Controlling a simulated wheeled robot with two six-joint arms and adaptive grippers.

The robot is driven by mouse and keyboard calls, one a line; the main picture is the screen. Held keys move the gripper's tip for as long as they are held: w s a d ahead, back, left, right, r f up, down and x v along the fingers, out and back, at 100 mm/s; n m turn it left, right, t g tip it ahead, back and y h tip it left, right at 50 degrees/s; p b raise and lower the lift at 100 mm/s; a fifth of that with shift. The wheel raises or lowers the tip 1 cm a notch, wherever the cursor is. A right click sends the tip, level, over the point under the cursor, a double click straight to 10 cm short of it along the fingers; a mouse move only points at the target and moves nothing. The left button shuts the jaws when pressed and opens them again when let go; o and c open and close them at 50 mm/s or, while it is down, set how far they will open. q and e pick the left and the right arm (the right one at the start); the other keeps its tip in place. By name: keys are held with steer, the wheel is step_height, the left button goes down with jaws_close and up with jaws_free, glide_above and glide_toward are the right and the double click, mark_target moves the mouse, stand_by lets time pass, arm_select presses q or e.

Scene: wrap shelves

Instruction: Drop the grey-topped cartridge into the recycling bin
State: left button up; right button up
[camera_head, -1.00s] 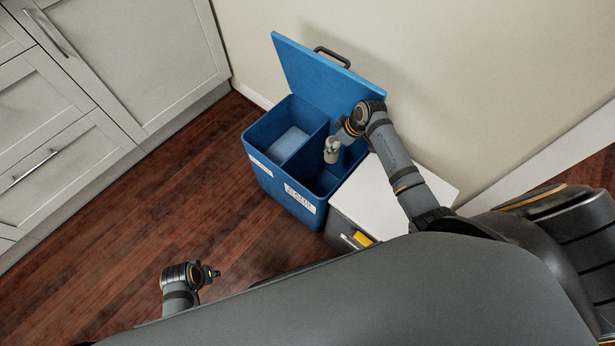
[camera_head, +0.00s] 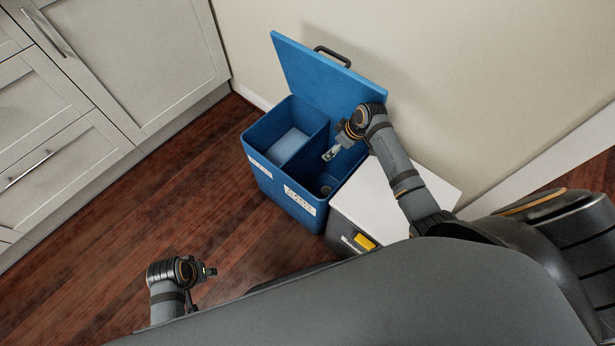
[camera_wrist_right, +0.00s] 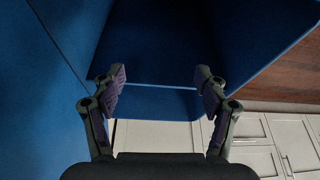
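The blue bin (camera_head: 262,141) stands open against the wall with its lid (camera_head: 318,80) raised. It has a left and a right compartment. A small greyish round object (camera_head: 325,190), probably the cartridge, lies low in the right compartment; it is too small to see its top clearly. My right gripper (camera_head: 329,156) is above the right compartment. In the right wrist view its fingers (camera_wrist_right: 160,85) are spread apart with nothing between them. My left gripper (camera_head: 212,271) is over the floor, far from the bin, and appears empty; its finger opening is too small to judge.
A dark box with a white top (camera_head: 378,204) and a yellow latch stands right beside the bin. A pale blue sheet or block (camera_head: 289,145) lies in the left compartment. Grey cabinets (camera_head: 110,60) line the left. The wooden floor (camera_head: 180,200) between is clear.

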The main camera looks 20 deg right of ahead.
steer(key=v, duration=1.2)
steer(key=shift+s, duration=0.1)
stand_by(0.4)
